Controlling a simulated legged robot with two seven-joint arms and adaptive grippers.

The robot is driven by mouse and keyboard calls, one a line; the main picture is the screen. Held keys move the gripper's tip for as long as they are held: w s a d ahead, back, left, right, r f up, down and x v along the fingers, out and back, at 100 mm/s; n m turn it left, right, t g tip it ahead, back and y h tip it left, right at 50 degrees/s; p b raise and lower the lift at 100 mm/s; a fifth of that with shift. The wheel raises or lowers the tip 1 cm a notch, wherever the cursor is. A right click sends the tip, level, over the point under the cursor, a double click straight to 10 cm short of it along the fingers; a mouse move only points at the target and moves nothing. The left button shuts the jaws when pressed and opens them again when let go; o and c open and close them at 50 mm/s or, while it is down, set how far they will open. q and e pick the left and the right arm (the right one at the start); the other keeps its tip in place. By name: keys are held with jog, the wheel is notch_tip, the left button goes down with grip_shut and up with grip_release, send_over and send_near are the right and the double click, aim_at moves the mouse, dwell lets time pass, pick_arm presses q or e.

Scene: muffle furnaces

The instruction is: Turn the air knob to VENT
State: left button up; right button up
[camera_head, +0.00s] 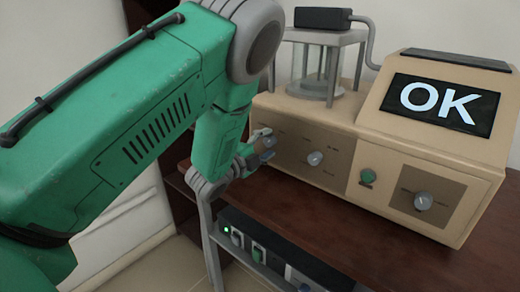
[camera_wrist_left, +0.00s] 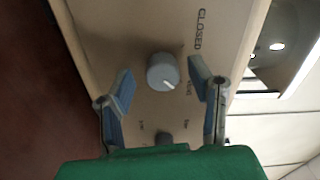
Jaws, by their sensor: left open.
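A round grey knob (camera_wrist_left: 160,70) with a white pointer line sits on the machine's tan front panel (camera_wrist_left: 130,30). The word CLOSED is printed beside it, with smaller blurred lettering near the pointer's end. The pointer faces the lower right in the left wrist view, towards that small lettering. My left gripper (camera_wrist_left: 161,82) is open, with one blue-padded finger on each side of the knob and gaps between. In the head view my left gripper (camera_head: 262,147) is at the left end of the front panel and partly covers this knob. My right gripper is not in view.
The tan machine (camera_head: 338,145) stands on a dark wooden table (camera_head: 310,212). Its front also has a middle knob (camera_head: 315,158), a green button (camera_head: 367,176) and a right knob (camera_head: 423,201). A screen (camera_head: 440,104) reads OK. A unit with switches (camera_head: 258,252) sits below the tabletop.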

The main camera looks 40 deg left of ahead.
pick_arm(q)
jog(key=s+a, duration=0.1)
jog(key=s, duration=1)
jog(key=shift+s, duration=0.3)
jog(key=shift+f, duration=0.15)
